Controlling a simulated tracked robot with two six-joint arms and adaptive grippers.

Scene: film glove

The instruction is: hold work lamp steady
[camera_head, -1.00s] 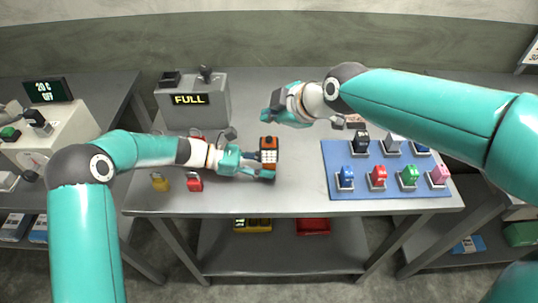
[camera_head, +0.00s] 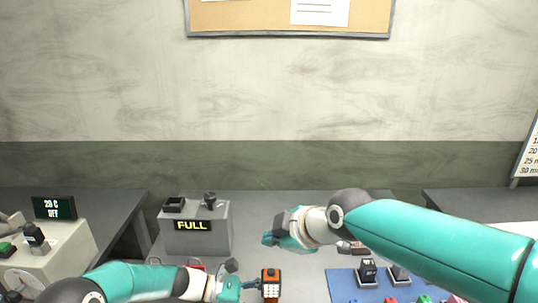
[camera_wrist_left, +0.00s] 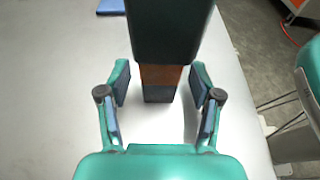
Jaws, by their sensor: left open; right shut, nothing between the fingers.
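The work lamp (camera_head: 271,284) is orange and black with a grid of white lights, and stands on the grey table near the bottom edge of the head view. In the left wrist view the lamp (camera_wrist_left: 160,75) shows as a dark block with an orange band. My left gripper (camera_wrist_left: 160,84) is open, one finger on each side of the lamp, with gaps visible. In the head view it is partly cut off at the bottom. My right gripper (camera_head: 274,238) is shut and empty, behind the lamp and above the table.
A grey box with a "FULL" sign (camera_head: 193,225) stands at the back left of the table. A blue mat (camera_head: 342,285) with several coloured items lies to the right. A machine with a "20 C OFF" display (camera_head: 54,208) stands on the left table.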

